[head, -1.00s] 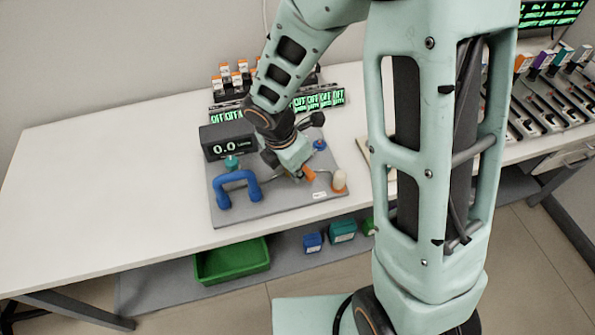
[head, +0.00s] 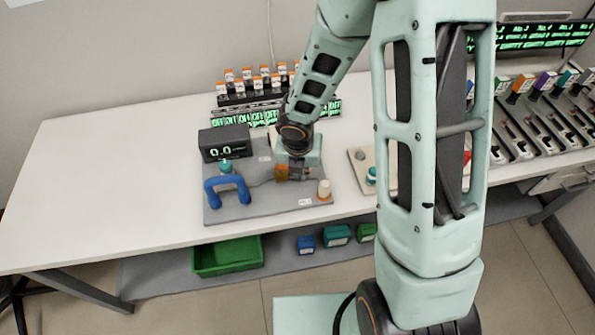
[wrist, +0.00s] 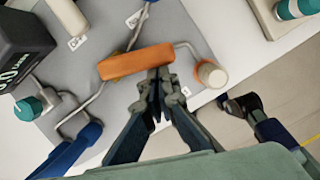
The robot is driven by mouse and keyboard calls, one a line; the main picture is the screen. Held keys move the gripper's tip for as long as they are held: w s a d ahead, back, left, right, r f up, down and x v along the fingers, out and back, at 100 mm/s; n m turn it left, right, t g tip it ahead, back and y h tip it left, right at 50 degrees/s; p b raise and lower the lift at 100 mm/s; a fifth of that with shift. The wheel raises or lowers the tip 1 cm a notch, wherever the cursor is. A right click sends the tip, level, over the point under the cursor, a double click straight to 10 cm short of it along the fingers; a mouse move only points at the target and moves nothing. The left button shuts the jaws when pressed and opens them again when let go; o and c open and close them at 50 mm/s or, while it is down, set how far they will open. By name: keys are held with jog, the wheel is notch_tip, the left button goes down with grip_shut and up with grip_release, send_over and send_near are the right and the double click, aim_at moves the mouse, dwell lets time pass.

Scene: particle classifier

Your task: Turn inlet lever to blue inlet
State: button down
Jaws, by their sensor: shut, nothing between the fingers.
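The orange lever (head: 282,173) is on the grey panel (head: 295,207). In the wrist view the lever (wrist: 136,62) lies nearly crosswise above thin metal pipes. My gripper (wrist: 159,76) is shut and empty, with its fingertips at the near edge of the lever's right part; I cannot tell whether they touch. In the head view my gripper (head: 298,172) is low over the panel and hides part of it. A blue U-shaped tube (head: 228,184) stands at the panel's left. A white post with an orange base (head: 324,190) stands at the right and also shows in the wrist view (wrist: 211,74).
A black display box (head: 224,143) stands at the panel's back left, above a teal knob (head: 225,166). Orange-topped bottles (head: 262,80) stand behind. A beige board (head: 360,175) is to the right. The table's left part is clear.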

jog(key=shift+w+d+p, duration=0.25)
jog(key=shift+w, duration=0.25)
jog(key=shift+w+d+p, duration=0.2)
jog(key=shift+w+d, duration=0.05)
jog(key=shift+w, duration=0.4)
